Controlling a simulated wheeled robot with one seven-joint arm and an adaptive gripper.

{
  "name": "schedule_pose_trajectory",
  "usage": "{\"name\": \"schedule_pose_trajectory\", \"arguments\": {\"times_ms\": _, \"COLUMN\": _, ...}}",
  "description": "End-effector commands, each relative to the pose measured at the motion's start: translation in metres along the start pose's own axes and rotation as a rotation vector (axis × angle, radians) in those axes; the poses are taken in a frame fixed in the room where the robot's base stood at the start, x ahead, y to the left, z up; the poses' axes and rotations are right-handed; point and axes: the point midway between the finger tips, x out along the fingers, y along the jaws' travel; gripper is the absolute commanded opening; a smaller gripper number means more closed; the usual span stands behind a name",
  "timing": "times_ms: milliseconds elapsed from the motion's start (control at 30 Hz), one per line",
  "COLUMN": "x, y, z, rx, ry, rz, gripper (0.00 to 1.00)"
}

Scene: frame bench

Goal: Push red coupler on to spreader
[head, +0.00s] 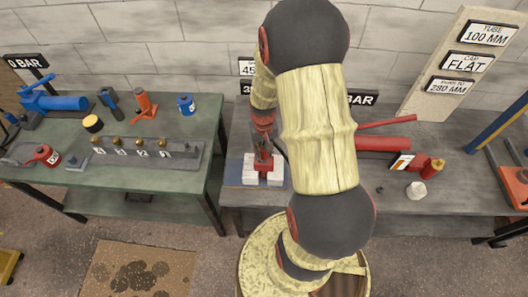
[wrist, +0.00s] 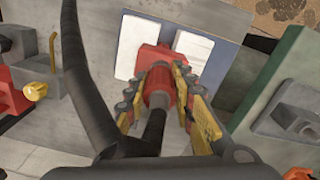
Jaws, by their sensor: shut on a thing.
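In the wrist view my gripper (wrist: 160,75) is shut on the red coupler (wrist: 157,88), with a finger on each side. A black hose (wrist: 153,130) runs back from the coupler toward the camera. Just beyond the fingertips is a red body (wrist: 153,55), which looks like part of the spreader, between two white pads. The coupler points at it; I cannot tell whether they touch or how far they overlap. In the head view the spreader (head: 270,177) shows red between the white pads, with my gripper (head: 262,148) right over it. The coupler is too small to separate there.
The white pads (head: 249,168) lie on a blue-grey plate at the bench's left end. To the right are a red cylinder (head: 385,143) and a white cup (head: 416,190). A green bench (head: 110,190) with tools and a numbered rack stands left, across a gap.

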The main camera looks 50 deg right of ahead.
Motion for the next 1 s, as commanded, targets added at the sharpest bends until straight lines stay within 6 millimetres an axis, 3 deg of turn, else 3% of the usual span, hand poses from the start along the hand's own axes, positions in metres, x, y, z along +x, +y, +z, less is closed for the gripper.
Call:
{"name": "schedule_pose_trajectory", "arguments": {"times_ms": 233, "x": 0.0065, "y": -0.0001, "z": 0.0003, "rx": 0.0, "ry": -0.001, "rz": 0.0, "gripper": 0.0}}
{"name": "schedule_pose_trajectory", "arguments": {"times_ms": 267, "x": 0.0065, "y": -0.0001, "z": 0.0002, "rx": 0.0, "ry": 0.0, "rz": 0.0, "gripper": 0.25}}
{"name": "schedule_pose_trajectory", "arguments": {"times_ms": 600, "x": 0.0057, "y": -0.0001, "z": 0.0002, "rx": 0.0, "ry": 0.0, "rz": 0.0, "gripper": 0.45}}
{"name": "schedule_pose_trajectory", "arguments": {"times_ms": 1000, "x": 0.0012, "y": -0.0001, "z": -0.0005, "rx": 0.0, "ry": 0.002, "rz": 0.0, "gripper": 0.46}}
